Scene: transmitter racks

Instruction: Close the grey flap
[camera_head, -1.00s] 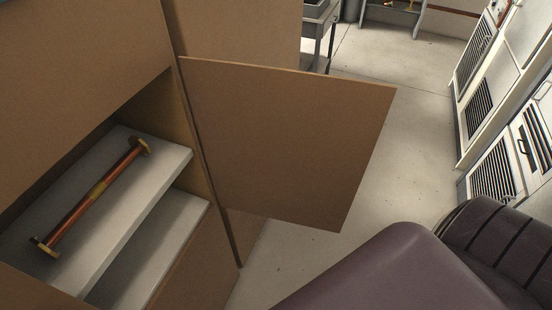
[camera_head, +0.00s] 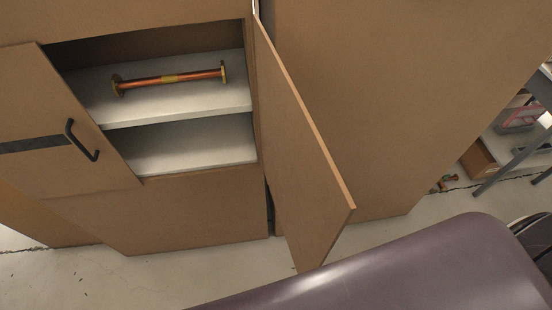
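No flap that is plainly grey shows; the doors here are brown. A brown door panel (camera_head: 295,155) stands swung open on the right side of a cabinet opening, seen nearly edge-on and jutting toward me. A second brown door (camera_head: 65,125), with a black handle (camera_head: 82,140) and a dark stripe, is at the left of the opening and looks partly swung out. Between them, a copper-coloured tube with flanged ends (camera_head: 172,79) lies on the upper pale grey shelf (camera_head: 200,105). A lower shelf (camera_head: 195,145) looks empty. Neither gripper is in view.
A tall brown cabinet side (camera_head: 390,100) stands right of the open door. Pale floor (camera_head: 120,280) is clear in front of the cabinet. At the far right are a table with grey legs (camera_head: 513,160) and a brown box (camera_head: 480,160).

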